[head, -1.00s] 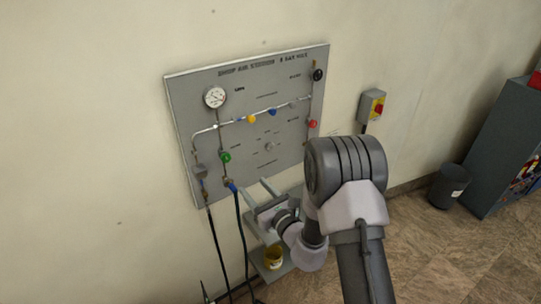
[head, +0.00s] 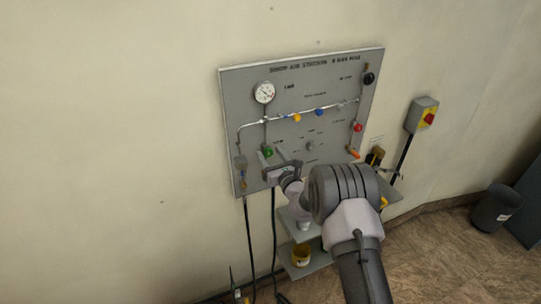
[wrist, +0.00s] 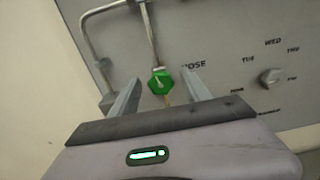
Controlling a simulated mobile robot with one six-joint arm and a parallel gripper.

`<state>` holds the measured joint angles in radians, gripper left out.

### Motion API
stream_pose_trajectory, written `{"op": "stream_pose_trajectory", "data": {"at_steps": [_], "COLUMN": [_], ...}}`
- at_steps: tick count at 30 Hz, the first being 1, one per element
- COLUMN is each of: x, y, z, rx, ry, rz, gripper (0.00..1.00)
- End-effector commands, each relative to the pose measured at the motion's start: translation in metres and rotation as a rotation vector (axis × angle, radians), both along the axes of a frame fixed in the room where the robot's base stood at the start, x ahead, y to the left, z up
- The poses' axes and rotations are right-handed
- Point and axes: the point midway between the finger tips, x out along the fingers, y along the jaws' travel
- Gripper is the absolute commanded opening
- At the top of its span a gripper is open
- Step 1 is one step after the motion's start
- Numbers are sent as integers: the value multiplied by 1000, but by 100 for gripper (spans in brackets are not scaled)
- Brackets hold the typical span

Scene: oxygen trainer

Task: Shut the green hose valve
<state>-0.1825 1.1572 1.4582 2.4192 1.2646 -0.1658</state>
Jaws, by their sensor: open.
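The green hose valve (head: 268,152) is a knob on the lower left of the grey panel (head: 230,110), below the gauge. In the wrist view the green valve (wrist: 160,82) shows whole, with a light mark on its face and a pipe running up from it. The word HOSE is printed to its right. My gripper (head: 279,158) is open in front of the panel, close to the valve. In the wrist view its fingers (wrist: 158,92) stand either side of the valve. I cannot tell how much depth lies between the fingertips and the knob.
A gauge (head: 264,92), a yellow knob (head: 296,117), a blue knob (head: 319,111), a red knob (head: 357,127) and a black knob (head: 369,79) sit on the panel. A grey dial (wrist: 270,77) is right of the valve. A shelf holding a yellow cup (head: 301,254) is below.

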Motion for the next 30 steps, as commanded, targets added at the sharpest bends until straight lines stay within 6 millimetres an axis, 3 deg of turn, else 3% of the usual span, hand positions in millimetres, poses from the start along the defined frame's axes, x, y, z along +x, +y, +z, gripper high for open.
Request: {"op": "stream_pose_trajectory", "data": {"at_steps": [1,9,10,20,28,29,30], "x": [0,0,0,0,0,0,0], "y": [0,0,0,-1,-1,-1,-1], "z": [0,0,0,-1,0,0,0], "rx": [0,0,0,230,242,242,242], "ry": [0,0,0,128,135,135,135], "rz": [0,0,0,0,0,0,0], "gripper": [55,2,0,0,0,39,47]}}
